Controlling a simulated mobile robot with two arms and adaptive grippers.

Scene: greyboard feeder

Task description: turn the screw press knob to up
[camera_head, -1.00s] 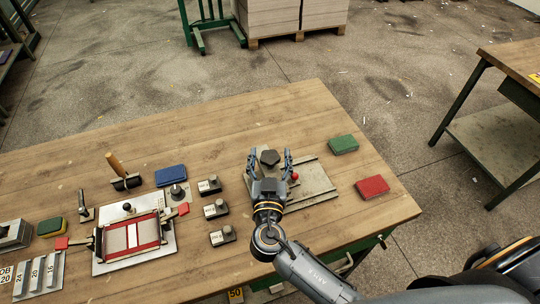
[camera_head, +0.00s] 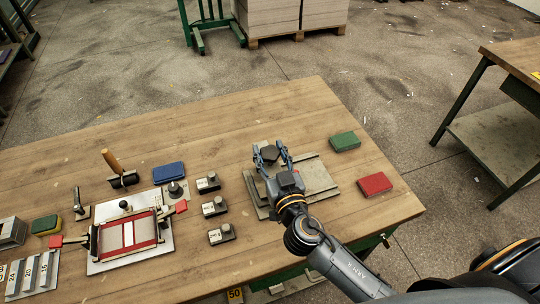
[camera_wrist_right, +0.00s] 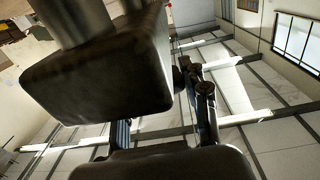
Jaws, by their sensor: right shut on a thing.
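The screw press stands on the right part of the wooden bench, with a flat grey metal base plate (camera_head: 318,178). Its dark, faceted knob (camera_head: 270,154) sits on top, between the fingertips of my right gripper (camera_head: 270,155). The gripper is shut on the knob, one finger on each side, with its arm coming from the lower right. In the right wrist view a large dark block, seemingly the knob (camera_wrist_right: 100,80), fills the upper left with a metal shaft by it. The press's middle is hidden by the gripper. My left gripper is not in view.
A green block (camera_head: 345,141) and a red block (camera_head: 375,184) lie right of the press. Several small labelled blocks (camera_head: 214,206) stand left of it. Farther left are a blue block (camera_head: 168,172) and a red-and-white framed fixture (camera_head: 128,236). Bench behind the press is clear.

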